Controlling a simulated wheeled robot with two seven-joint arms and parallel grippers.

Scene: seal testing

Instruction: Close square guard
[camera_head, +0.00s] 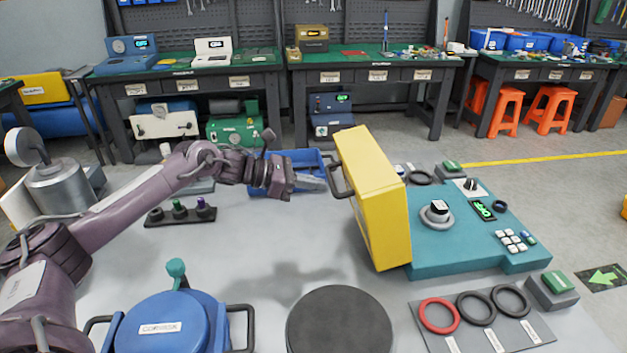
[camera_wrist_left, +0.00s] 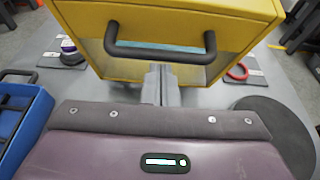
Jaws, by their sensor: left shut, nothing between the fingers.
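The square guard is a yellow box-shaped cover (camera_head: 374,190) with a dark handle (camera_head: 341,181) on its left face. It stands raised and tilted at the left end of a teal machine base (camera_head: 465,245). My left gripper (camera_head: 322,185) is shut and empty, its tips close to the handle. In the left wrist view the guard (camera_wrist_left: 165,25) fills the top, with its black handle (camera_wrist_left: 160,50) just beyond the shut fingers (camera_wrist_left: 161,85). I cannot tell whether the fingers touch the handle. My right gripper is not in view.
The teal base carries a round grey fixture (camera_head: 436,215), a green display (camera_head: 483,210) and white buttons (camera_head: 513,241). A black disc (camera_head: 339,320), a blue round-lidded device (camera_head: 160,325) and a plate with red and black rings (camera_head: 480,318) lie in front. A blue tray (camera_head: 300,160) stands behind my arm.

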